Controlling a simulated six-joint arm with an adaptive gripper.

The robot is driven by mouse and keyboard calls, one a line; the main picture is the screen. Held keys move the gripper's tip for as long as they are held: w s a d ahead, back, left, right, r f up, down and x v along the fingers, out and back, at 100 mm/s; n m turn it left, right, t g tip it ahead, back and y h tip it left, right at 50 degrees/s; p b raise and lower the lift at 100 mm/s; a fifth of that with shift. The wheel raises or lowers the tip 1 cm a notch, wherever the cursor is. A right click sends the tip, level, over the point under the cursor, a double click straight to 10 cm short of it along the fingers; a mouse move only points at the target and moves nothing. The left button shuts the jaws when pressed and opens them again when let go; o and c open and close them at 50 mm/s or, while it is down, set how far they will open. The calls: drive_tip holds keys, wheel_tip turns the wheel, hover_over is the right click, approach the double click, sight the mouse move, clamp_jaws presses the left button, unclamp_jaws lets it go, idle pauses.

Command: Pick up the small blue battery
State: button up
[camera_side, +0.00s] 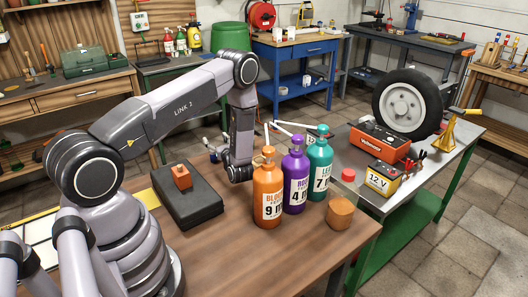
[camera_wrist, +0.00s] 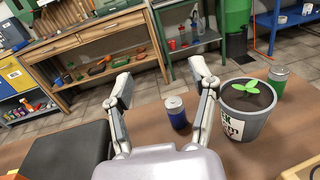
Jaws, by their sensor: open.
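A small blue battery (camera_wrist: 178,114), a short upright cylinder with a silver top, stands on the wooden table in the wrist view. My gripper (camera_wrist: 160,82) is open, its two fingers spread wide. In the picture the battery shows between the fingers, closer to the right one, and nothing is held. In the side view my gripper (camera_side: 216,153) is low over the far side of the table, partly hidden by my arm. I cannot clearly make out the battery there.
A potted plant (camera_wrist: 246,117) stands just right of the right finger, with a green can (camera_wrist: 277,79) behind it. A black block (camera_wrist: 68,152) lies at left. Orange (camera_side: 268,196), purple (camera_side: 295,180) and teal (camera_side: 320,165) bottles stand right of my arm.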

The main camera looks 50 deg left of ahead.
sight(214, 152)
wheel_tip(214, 152, down, 7)
drive_tip(key=shift+r, duration=0.2)
drive_tip(key=a, duration=0.5)
drive_tip(key=shift+w+f, duration=0.3)
drive_tip(key=shift+w, duration=0.05)
clamp_jaws()
